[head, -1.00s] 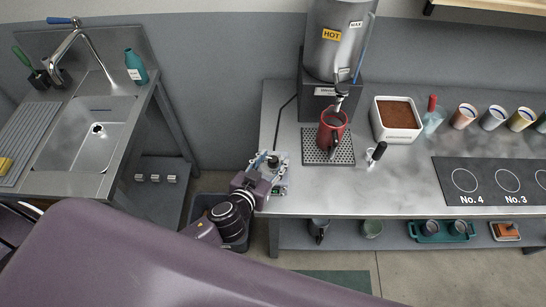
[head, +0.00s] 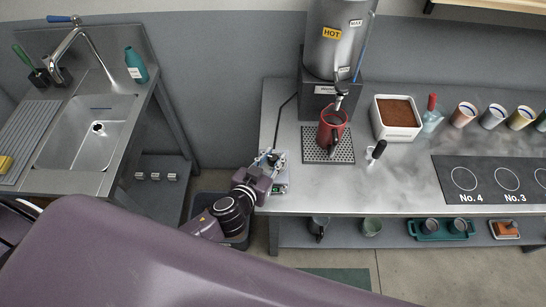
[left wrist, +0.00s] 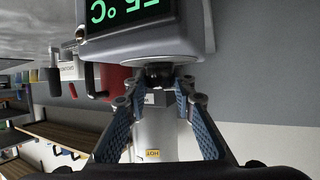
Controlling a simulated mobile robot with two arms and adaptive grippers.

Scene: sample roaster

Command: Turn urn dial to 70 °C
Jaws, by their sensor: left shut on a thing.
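The steel urn (head: 335,45) with its yellow HOT label stands on the counter in the head view. A small control box (head: 282,172) sits at the counter's left end. In the left wrist view the box (left wrist: 190,38) shows a green display, upside down and partly cut off, that seems to read 55 °C. Its dark dial (left wrist: 158,76) is below the display in that picture. My left gripper (head: 268,162) is at the box, its fingers (left wrist: 157,86) closed around the dial. The fingertips partly hide the dial. My right gripper is not in view.
A red mug (head: 331,128) stands on the drip grate (head: 318,157) under the urn's tap. A white container of brown grounds (head: 397,118) and several cups are further right. A sink (head: 88,135) is at the left. A dark bin (head: 235,240) stands below my left arm.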

